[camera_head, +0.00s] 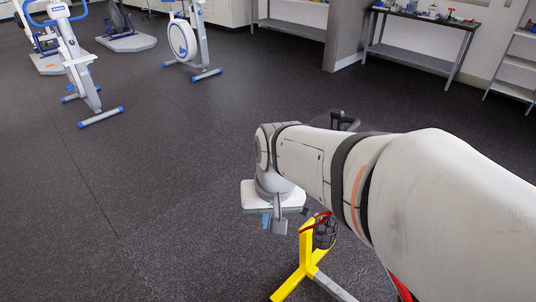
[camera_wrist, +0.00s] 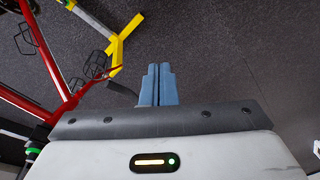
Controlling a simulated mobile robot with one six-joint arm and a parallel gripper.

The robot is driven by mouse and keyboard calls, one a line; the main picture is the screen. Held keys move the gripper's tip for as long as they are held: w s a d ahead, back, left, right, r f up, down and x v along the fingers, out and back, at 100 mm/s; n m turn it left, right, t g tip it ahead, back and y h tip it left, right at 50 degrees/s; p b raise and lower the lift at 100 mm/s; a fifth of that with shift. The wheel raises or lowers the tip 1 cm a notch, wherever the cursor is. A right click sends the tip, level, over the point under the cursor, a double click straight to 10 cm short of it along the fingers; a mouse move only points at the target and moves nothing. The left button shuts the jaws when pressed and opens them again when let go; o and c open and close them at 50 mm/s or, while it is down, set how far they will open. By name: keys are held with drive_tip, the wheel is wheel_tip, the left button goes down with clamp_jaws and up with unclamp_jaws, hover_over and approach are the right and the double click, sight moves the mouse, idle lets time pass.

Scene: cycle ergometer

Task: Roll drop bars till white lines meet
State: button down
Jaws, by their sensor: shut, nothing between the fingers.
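My gripper (camera_wrist: 158,72) shows in the wrist view as two blue fingers pressed side by side with nothing between them. In the head view it (camera_head: 266,221) hangs below my wrist, apart from the ergometer. The cycle ergometer is partly visible: its red frame (camera_wrist: 58,58) is at the left of the wrist view, and a yellow foot (camera_head: 305,262) shows low in the head view. A black curved part (camera_head: 347,119) shows behind my arm; I cannot tell whether it belongs to the drop bars. No white lines can be made out.
Black cage-like parts (camera_wrist: 96,64) stick out by the red frame, left of my fingers. Blue-and-white exercise bikes (camera_head: 184,40) stand at the back left. A bench (camera_head: 425,17) with small items stands along the back wall. The dark floor (camera_head: 150,190) at left is clear.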

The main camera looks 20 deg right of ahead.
drive_tip(key=d+f+n+t+y+p, duration=0.4)
drive_tip(key=d+f+n, duration=0.3)
drive_tip(key=d+n, duration=0.65)
drive_tip(key=d+f+n+t+y+p, duration=0.35)
drive_tip(key=d+f+n, duration=0.45)
drive_tip(key=d+n, duration=0.55)
drive_tip(key=w+d+p+x, duration=0.1)
drive_tip(key=x, duration=1.2)
drive_tip(key=shift+w+f+n+p, duration=0.15)
drive_tip(key=shift+w+n+p, duration=0.15)
drive_tip(key=shift+w, duration=0.05)
